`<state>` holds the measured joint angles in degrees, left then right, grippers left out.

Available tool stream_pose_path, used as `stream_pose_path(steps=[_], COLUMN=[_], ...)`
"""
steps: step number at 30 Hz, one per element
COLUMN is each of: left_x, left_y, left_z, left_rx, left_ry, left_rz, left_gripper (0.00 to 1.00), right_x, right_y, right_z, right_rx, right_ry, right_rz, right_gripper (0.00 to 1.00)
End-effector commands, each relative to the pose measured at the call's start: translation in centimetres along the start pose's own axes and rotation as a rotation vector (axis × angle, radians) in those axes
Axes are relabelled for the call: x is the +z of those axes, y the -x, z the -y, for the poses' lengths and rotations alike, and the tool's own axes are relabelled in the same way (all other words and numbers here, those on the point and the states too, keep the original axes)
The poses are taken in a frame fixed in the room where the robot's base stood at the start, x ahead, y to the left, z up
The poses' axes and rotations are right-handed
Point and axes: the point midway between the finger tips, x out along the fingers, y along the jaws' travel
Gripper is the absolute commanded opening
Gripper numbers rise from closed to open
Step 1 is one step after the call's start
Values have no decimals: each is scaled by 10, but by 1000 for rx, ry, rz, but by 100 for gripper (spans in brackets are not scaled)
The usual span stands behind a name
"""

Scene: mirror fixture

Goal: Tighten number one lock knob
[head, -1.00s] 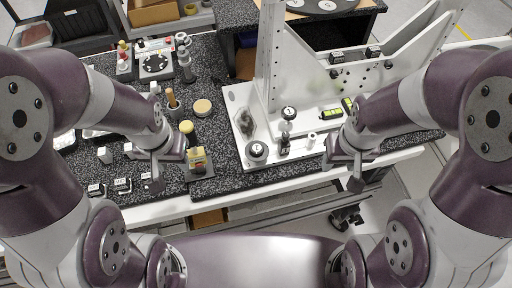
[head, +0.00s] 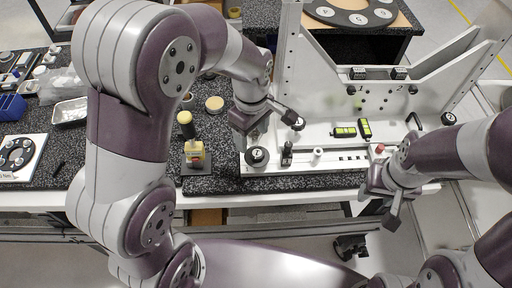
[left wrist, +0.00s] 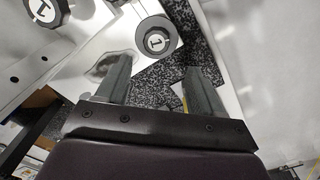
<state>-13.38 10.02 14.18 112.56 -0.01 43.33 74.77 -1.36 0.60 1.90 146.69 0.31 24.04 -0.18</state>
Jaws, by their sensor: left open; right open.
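A round black lock knob with a white "1" label (head: 257,155) stands at the front left of the white fixture base. It shows clearly in the left wrist view (left wrist: 156,40), just beyond and between my fingertips, apart from them. My left gripper (head: 267,127) is open and empty above the fixture's left end; its two fingers show in the left wrist view (left wrist: 157,68). A second black knob with a white label (head: 297,123) is partly hidden behind the left gripper; it also shows in the left wrist view (left wrist: 45,10). My right gripper (head: 379,205) is open and empty by the fixture's front right.
The fixture's tall white upright (head: 287,60) stands close behind the left gripper. A toggle clamp (head: 287,153) and white post (head: 317,155) stand right of the knob.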

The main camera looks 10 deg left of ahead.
Motion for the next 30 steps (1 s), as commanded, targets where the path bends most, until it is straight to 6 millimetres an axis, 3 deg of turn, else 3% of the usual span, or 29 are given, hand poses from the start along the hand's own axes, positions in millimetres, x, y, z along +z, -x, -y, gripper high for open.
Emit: stream_pose_path(steps=[3,9,19,24,30], left_x=[0,0,0,0,0], left_y=[-29,-59,-65,-65,-64], left_z=[1,1,0,0,0], left_rx=[-6,-2,2,2,2], left_ry=[-1,-2,-2,-2,-7], left_rz=[2,1,0,0,-1], left_gripper=[67,67,67,12,11], right_x=[0,-1,-1,-1,-1], right_y=[4,6,6,6,6], right_z=[0,0,0,0,0], right_rx=[0,0,0,0,0], right_ry=[0,-1,0,0,0], right_rz=[0,0,0,0,0], right_gripper=[49,49,49,49,49])
